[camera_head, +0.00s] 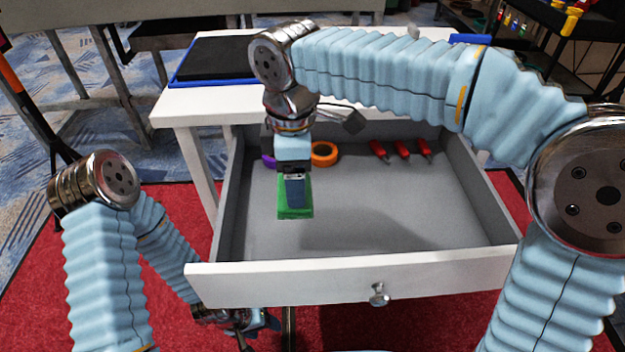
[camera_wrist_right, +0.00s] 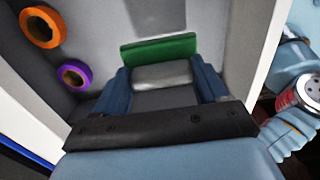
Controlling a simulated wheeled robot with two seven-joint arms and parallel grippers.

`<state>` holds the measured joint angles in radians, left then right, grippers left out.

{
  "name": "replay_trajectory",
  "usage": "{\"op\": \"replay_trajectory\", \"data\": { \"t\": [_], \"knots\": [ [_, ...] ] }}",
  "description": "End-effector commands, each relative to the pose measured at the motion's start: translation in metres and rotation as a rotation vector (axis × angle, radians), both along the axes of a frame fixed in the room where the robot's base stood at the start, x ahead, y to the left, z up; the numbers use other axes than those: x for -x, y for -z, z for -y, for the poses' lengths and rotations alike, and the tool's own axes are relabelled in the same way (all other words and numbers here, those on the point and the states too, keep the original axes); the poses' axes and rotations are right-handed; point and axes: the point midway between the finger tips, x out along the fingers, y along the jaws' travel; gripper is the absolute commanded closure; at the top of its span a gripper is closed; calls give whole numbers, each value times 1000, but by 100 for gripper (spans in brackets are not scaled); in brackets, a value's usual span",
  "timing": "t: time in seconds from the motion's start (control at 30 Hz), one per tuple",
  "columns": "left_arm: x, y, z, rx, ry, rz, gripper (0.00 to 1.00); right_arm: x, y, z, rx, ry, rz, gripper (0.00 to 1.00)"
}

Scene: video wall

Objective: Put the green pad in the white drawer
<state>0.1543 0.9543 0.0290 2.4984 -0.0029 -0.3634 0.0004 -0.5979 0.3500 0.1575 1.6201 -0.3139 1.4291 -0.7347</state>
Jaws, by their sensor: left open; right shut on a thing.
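The white drawer (camera_head: 340,279) is pulled open from the white table, with a round knob on its front and a grey interior. My right gripper (camera_head: 295,196) reaches down over the drawer's left part and is shut on the green pad (camera_head: 293,213). In the right wrist view, the green pad (camera_wrist_right: 160,49) shows beyond a grey block between the blue fingers (camera_wrist_right: 162,80). The pad is within the drawer's outline; whether it touches the floor I cannot tell. My left gripper (camera_head: 252,328) is open, low below the drawer front and partly hidden by it.
An orange tape roll (camera_head: 324,154), a purple roll (camera_wrist_right: 74,76) and red-handled tools (camera_head: 402,149) lie at the drawer's back. The drawer's middle and right floor is clear. A black panel with blue edging (camera_head: 215,60) lies on the white tabletop (camera_head: 200,103).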

Motion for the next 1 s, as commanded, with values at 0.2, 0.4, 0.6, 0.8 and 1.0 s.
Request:
{"op": "replay_trajectory", "data": {
  "t": [0.2,0.4,0.6,0.8,1.0],
  "knots": [
    [0,-3,0,1,1,1,39,-46,39,5,1,1,-3,71],
    [0,-3,0,1,1,1,39,-64,59,7,0,0,0,71],
    [0,-3,0,1,1,1,39,-74,75,8,1,1,-2,71],
    [0,0,0,0,1,0,39,-73,101,8,0,0,-1,75],
    [0,0,0,0,1,0,39,-72,104,8,2,-1,-5,20]
  ]
}}
